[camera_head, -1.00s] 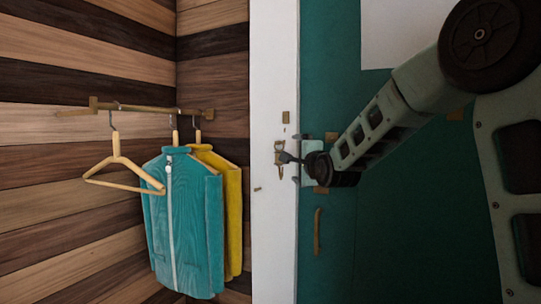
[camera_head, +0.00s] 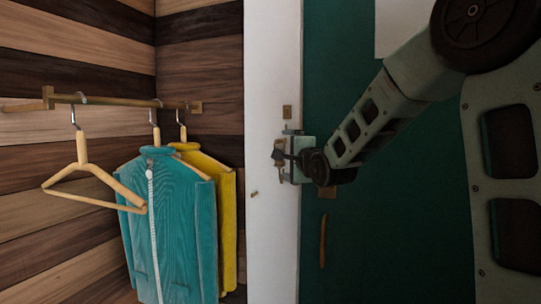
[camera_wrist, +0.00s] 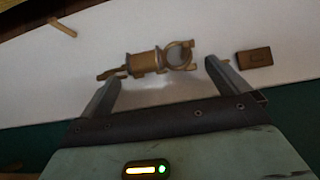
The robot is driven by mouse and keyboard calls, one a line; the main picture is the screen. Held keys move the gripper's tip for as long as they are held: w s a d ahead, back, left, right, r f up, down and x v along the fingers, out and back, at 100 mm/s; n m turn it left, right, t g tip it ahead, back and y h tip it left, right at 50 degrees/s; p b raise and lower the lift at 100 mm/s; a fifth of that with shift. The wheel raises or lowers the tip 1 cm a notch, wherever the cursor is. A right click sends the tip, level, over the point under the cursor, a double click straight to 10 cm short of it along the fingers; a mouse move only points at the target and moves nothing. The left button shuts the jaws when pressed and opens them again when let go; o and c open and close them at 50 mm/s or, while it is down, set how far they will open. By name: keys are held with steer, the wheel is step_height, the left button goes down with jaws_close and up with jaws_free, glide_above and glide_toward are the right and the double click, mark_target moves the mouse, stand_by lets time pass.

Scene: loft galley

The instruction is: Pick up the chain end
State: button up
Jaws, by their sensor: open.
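In the wrist view a brass fitting (camera_wrist: 145,62) with a short cylinder, a ring on its right and a thin end on its left lies against a white post. It looks like the chain end; no loose chain links can be made out. My gripper (camera_wrist: 162,75) is open, with one finger on each side just below the fitting, and nothing shows held between them. In the head view my gripper (camera_head: 287,156) is at the white post beside the green door and partly covers the brass fitting (camera_head: 279,174). Contact cannot be told.
A white post (camera_head: 270,240) borders a dark green door (camera_head: 400,225) with a brass handle (camera_head: 323,240). A small brass plate (camera_wrist: 254,57) and a brass peg (camera_wrist: 62,27) are nearby. At left, a teal jacket (camera_head: 190,235), a yellow garment (camera_head: 228,210) and an empty hanger (camera_head: 82,150) hang from a rail (camera_head: 120,101).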

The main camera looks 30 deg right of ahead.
steer(key=c, duration=1)
steer(key=shift+c, duration=0.2)
steer(key=shift+r, duration=0.1)
steer(key=shift+r, duration=0.2)
steer(key=s+a+b, duration=0.2)
steer(key=s+a, duration=0.9)
steer(key=a, duration=0.3)
